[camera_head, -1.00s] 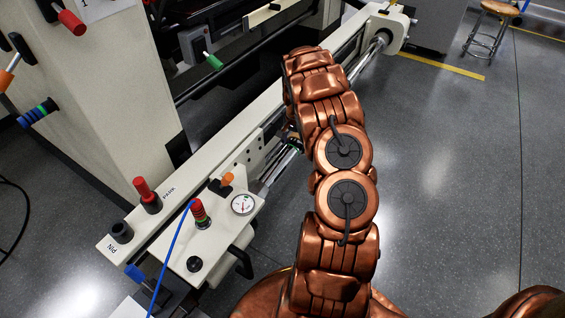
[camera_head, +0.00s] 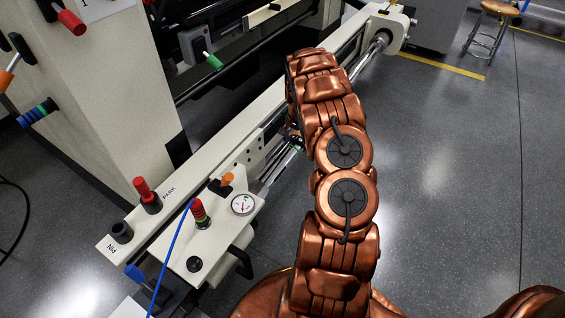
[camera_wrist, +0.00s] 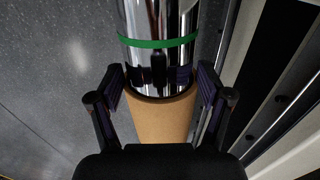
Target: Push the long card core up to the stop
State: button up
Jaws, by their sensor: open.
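The card core (camera_wrist: 163,118) is a tan tube in the wrist view, around a shiny chrome shaft (camera_wrist: 158,20). My gripper (camera_wrist: 165,78) is open, with one dark finger on each side of the core and shaft. I cannot tell whether the fingers touch the core. In the head view my arm hides the core and most of the gripper. I cannot make out the stop for certain.
The shaft (camera_head: 372,50) runs along a long cream machine beam (camera_head: 222,160). Open grey floor (camera_head: 440,180) lies to the right.

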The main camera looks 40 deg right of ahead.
jog(key=shift+w+d, duration=0.3)
jog(key=shift+d, duration=0.6)
jog(key=shift+w+d, duration=0.3)
jog(key=shift+d, duration=0.6)
jog(key=shift+w+d, duration=0.3)
jog(key=shift+d, duration=1)
jog(key=shift+a, duration=0.15)
dwell(0.4)
jog(key=shift+a+r, duration=0.1)
jog(key=shift+a, duration=0.05)
jog(key=shift+s+a+p, duration=0.15)
jog(key=shift+a+p, duration=0.15)
jog(key=shift+a, duration=0.1)
jog(key=shift+r+p, duration=1.3)
jog(key=shift+r, duration=3.1)
jog(key=shift+r, duration=0.1)
